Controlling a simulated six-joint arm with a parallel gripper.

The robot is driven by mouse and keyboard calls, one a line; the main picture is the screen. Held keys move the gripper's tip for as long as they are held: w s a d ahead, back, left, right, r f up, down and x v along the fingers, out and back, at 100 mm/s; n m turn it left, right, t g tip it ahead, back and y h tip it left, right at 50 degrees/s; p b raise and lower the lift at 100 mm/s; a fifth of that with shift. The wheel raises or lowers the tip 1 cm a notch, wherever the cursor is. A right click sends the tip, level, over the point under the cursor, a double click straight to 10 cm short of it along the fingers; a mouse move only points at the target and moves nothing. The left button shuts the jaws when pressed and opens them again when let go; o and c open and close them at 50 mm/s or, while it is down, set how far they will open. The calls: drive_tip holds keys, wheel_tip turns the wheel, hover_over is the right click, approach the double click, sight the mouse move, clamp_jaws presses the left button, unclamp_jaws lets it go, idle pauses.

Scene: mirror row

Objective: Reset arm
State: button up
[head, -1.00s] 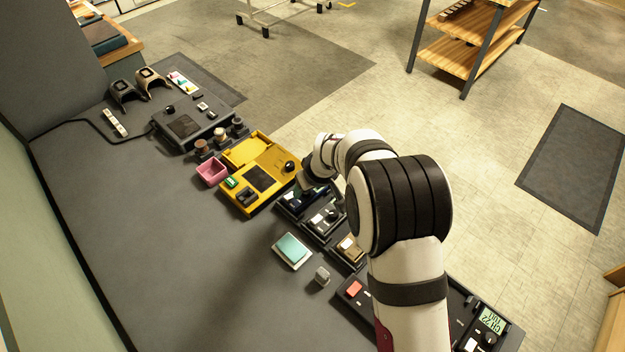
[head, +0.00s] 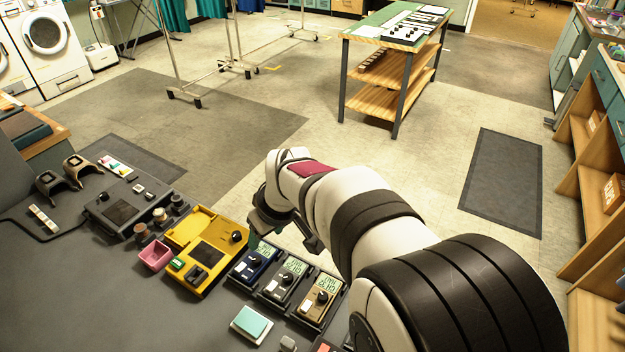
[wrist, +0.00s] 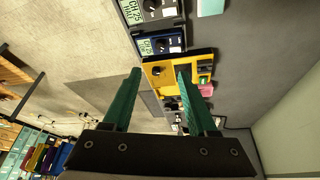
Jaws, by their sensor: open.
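My white arm reaches in from the lower right of the head view, with my gripper (head: 253,242) raised over the table's far edge near the devices. In the wrist view my gripper (wrist: 160,88) shows two green fingers wide apart, with nothing between them but background. Below it stand a blue device (head: 256,263), a grey device (head: 284,279) and a tan device (head: 319,298), in a row with lit displays. The yellow device (head: 198,252) sits to their left. The blue device (wrist: 162,43) and the yellow device (wrist: 178,80) also show in the wrist view.
A pink bin (head: 155,256), dark spools and a black console (head: 122,208) stand farther left. A teal-topped pad (head: 251,323) lies in front of the row. A wooden shelf cart (head: 380,100) stands on the floor beyond. Open floor lies between table and cart.

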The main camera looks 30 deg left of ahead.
drive_tip(key=s+d+r+m+h, duration=0.1)
drive_tip(key=s+d+r+m, duration=0.15)
drive_tip(key=d+m, duration=0.7)
drive_tip(key=s+d+r+m+h, duration=0.1)
drive_tip(key=d+r+m, duration=0.15)
drive_tip(key=d, duration=1.35)
drive_tip(key=s+d+f+m+g, duration=0.1)
drive_tip(key=s+d+f+m, duration=0.1)
drive_tip(key=s+d+m, duration=0.6)
drive_tip(key=s+d, duration=0.2)
drive_tip(key=s, duration=0.2)
drive_tip(key=shift+s+d, duration=0.25)
drive_tip(key=shift+s, duration=0.15)
